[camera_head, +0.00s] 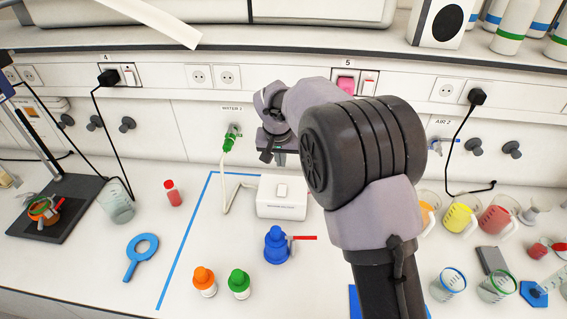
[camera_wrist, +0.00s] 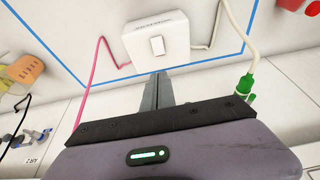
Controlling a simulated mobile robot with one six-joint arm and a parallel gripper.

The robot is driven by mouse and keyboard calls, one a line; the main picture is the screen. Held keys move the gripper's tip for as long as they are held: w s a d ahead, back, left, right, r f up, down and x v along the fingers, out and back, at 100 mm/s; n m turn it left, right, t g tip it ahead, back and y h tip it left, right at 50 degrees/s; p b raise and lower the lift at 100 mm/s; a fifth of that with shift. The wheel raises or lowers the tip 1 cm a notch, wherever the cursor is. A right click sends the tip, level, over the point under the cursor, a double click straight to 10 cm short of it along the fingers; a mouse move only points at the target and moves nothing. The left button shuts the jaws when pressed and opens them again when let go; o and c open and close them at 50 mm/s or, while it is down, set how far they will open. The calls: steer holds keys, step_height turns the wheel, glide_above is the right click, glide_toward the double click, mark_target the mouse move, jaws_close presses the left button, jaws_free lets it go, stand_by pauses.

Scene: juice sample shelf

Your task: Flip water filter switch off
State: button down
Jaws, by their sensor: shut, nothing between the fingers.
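The water filter appears to be the white box (camera_head: 270,208) on the bench, below the tap labelled WATER 1. Its white rocker switch (camera_head: 282,190) is on top; the switch also shows in the wrist view (camera_wrist: 157,45). I cannot tell which way the rocker is tipped. My gripper (camera_head: 279,160) is behind and above the box in the head view, partly hidden by my arm. In the wrist view its narrow fingers (camera_wrist: 159,76) are together and empty. They point toward the box, with the tips near its lower edge, apparently apart from the switch.
A pale hose runs from the green tap fitting (camera_head: 230,142) to the box, and a pink line (camera_wrist: 93,75) leaves its other side. A blue bottle (camera_head: 276,246), an orange-capped bottle (camera_head: 204,282) and a green-capped bottle (camera_head: 238,284) stand in front. Cups stand at right.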

mark_target(283, 186)
steer(key=x, duration=0.4)
steer(key=b+x, duration=0.1)
steer(key=x, duration=0.4)
steer(key=s+x, duration=0.1)
steer(key=x, duration=0.3)
steer(key=shift+f, duration=0.6)
